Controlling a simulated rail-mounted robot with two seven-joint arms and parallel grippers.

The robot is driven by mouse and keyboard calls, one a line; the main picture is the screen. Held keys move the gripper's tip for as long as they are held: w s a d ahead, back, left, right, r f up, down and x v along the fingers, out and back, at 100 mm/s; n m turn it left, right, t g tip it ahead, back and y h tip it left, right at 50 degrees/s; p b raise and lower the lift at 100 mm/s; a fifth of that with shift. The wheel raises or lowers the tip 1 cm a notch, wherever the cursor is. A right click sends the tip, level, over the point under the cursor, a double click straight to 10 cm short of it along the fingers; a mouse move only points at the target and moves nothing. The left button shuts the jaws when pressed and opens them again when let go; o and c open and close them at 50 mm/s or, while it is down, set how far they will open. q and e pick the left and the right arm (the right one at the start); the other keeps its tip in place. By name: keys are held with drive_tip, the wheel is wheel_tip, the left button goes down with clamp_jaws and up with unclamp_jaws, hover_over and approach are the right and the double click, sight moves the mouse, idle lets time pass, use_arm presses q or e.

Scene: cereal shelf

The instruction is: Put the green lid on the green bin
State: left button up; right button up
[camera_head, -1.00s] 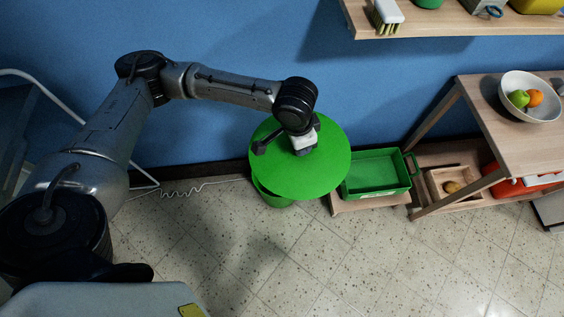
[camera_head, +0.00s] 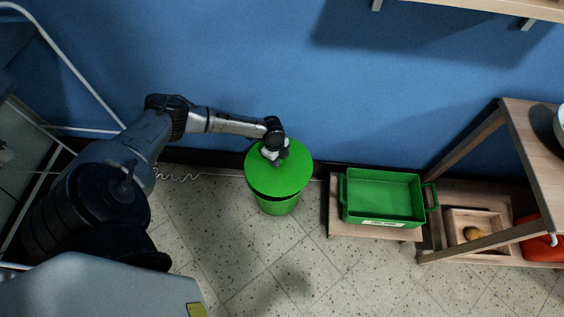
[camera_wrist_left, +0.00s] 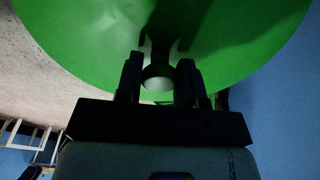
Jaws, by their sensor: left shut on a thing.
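The round green lid (camera_head: 276,176) lies over the top of the green bin (camera_head: 278,206), which stands on the floor by the blue wall. The bin's side shows below the lid's near edge. I cannot tell whether the lid is fully seated. My right gripper is not in view.
A green tray (camera_head: 384,200) sits on a low wooden board right of the bin. A wooden shelf unit (camera_head: 500,150) with a small wooden box (camera_head: 476,228) stands further right. Speckled floor (camera_head: 310,270) in front is clear. A white cable (camera_head: 185,177) runs along the wall.

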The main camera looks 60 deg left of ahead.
use_arm(q)
drive_tip(key=shift+s+a+f, duration=0.2)
drive_tip(key=shift+a+f, duration=0.3)
drive_tip(key=shift+f, duration=0.25)
wheel_tip(320, 180, down, 4)
drive_tip(key=b, duration=0.4)
drive_tip(key=shift+b, duration=0.3)
wheel_tip(320, 180, down, 2)
drive_tip(key=shift+f+b, duration=0.1)
drive_tip(key=shift+b, duration=0.6)
drive_tip(key=shift+s+a, duration=0.1)
drive_tip(key=shift+a, duration=0.05)
drive_tip(key=shift+f+b, duration=0.3)
drive_tip(key=shift+f, duration=0.3)
drive_tip(key=o, duration=1.1)
